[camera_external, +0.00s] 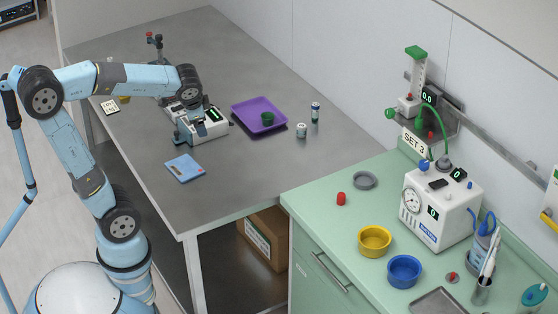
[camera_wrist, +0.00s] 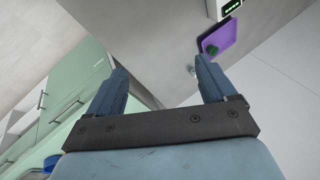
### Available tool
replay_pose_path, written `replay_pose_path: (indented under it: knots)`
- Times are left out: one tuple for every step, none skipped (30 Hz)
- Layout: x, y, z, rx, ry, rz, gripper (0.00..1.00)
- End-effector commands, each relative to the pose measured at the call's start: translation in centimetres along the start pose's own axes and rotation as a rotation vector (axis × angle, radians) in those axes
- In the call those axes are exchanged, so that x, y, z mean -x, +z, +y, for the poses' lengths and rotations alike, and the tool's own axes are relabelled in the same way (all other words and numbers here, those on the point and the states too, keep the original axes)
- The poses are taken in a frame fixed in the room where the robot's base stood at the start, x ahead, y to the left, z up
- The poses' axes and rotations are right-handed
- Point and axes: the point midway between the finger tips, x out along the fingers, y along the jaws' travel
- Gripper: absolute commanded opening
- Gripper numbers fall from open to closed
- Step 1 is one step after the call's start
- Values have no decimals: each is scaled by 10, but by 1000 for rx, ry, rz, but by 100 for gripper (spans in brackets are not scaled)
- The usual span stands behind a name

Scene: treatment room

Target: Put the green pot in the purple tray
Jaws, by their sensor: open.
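The small dark green pot (camera_external: 267,118) is upright inside the purple tray (camera_external: 248,108), toward its right side. The tray lies flat on the grey table. My gripper (camera_external: 190,130) is to the left of the tray, in front of a white device, apart from the pot and empty. In the wrist view my gripper (camera_wrist: 161,66) has its two blue fingers spread with nothing between them. The tray (camera_wrist: 225,34) and the pot (camera_wrist: 213,50) show there beyond the right finger, at the upper right.
A white device (camera_external: 212,129) with a green display stands left of the tray. A white jar (camera_external: 301,130) and a dark capped vial (camera_external: 315,112) stand right of it. A blue flat box (camera_external: 185,168) lies in front. The grey table's front right part is clear.

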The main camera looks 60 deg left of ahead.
Motion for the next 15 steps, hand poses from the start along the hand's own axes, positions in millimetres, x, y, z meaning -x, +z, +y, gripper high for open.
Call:
replay_pose_path:
  knots:
    - [10, 9, 9, 43, 24, 29, 84]
    - [16, 13, 15, 70, 41, 44, 84]
    - [22, 19, 24, 104, 65, 64, 84]
    - [27, 24, 30, 130, 83, 79, 84]
    - [32, 28, 36, 157, 102, 93, 84]
    - [38, 34, 44, 190, 127, 112, 84]
    - [42, 38, 50, 214, 145, 127, 84]
    - [47, 42, 56, 238, 163, 141, 84]
    - [52, 47, 64, 267, 187, 157, 84]
    - [55, 50, 69, 286, 203, 169, 84]
    - [58, 53, 74, 304, 219, 180, 84]
    - [62, 57, 80, 326, 238, 192, 84]
    - [64, 60, 84, 340, 250, 200, 84]
    - [66, 62, 87, 354, 263, 207, 84]
    - [69, 64, 91, 367, 275, 216, 84]
